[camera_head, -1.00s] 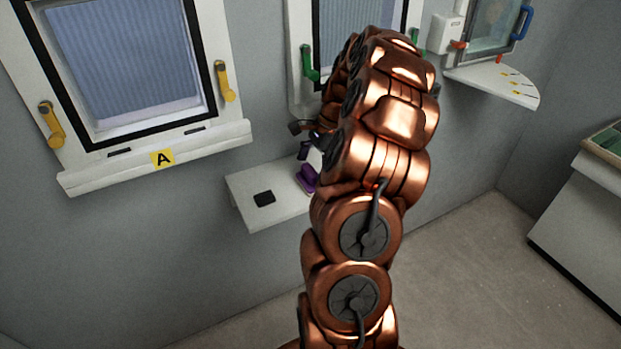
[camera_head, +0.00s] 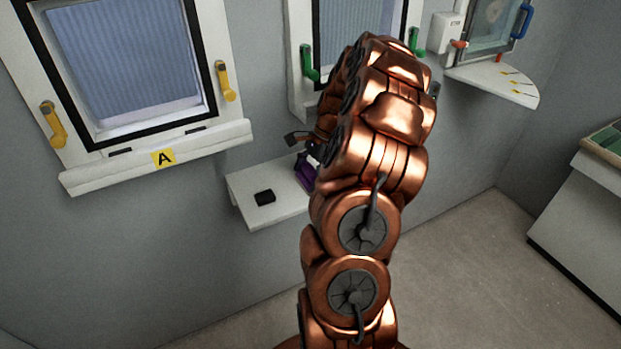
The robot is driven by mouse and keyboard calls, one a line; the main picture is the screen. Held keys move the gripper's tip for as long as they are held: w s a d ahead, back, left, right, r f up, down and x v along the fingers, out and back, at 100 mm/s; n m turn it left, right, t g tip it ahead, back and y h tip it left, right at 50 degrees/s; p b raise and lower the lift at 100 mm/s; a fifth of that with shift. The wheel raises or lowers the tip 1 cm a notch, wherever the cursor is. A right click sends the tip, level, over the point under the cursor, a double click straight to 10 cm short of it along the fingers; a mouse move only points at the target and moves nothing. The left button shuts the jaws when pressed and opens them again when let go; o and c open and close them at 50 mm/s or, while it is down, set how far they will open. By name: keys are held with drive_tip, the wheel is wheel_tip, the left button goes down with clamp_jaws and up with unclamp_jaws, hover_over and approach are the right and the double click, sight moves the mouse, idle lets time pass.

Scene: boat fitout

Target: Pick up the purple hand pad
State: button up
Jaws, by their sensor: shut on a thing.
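The purple hand pad (camera_head: 304,174) is at the white wall shelf (camera_head: 250,184), partly hidden behind my copper arm. My gripper (camera_head: 308,158) is down at the pad and shut on it. Much of the gripper is hidden by the arm, and I see only its dark parts beside the pad. I cannot tell whether the pad still touches the shelf.
A small black block (camera_head: 265,197) lies on the shelf, left of the pad. The window marked A (camera_head: 163,158) with yellow handles is above left. A second window with green handles (camera_head: 309,64) is behind my arm. A corner shelf (camera_head: 497,82) is at right.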

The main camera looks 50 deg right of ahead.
sight(307, 170)
drive_tip(key=shift+r, duration=0.1)
drive_tip(key=shift+r+b, duration=0.35)
drive_tip(key=shift+r, duration=0.25)
wheel_tip(307, 170, up, 2)
drive_tip(key=shift+s+r+b, duration=0.1)
drive_tip(key=shift+b, duration=0.25)
drive_tip(key=s+d+r+b, duration=0.1)
drive_tip(key=s+d+b, duration=0.2)
drive_tip(key=s, duration=1.2)
drive_tip(key=shift+d+r, duration=0.2)
drive_tip(key=shift+d, duration=1)
drive_tip(key=o, duration=0.7)
drive_tip(key=c, duration=0.5)
drive_tip(key=shift+w, duration=0.2)
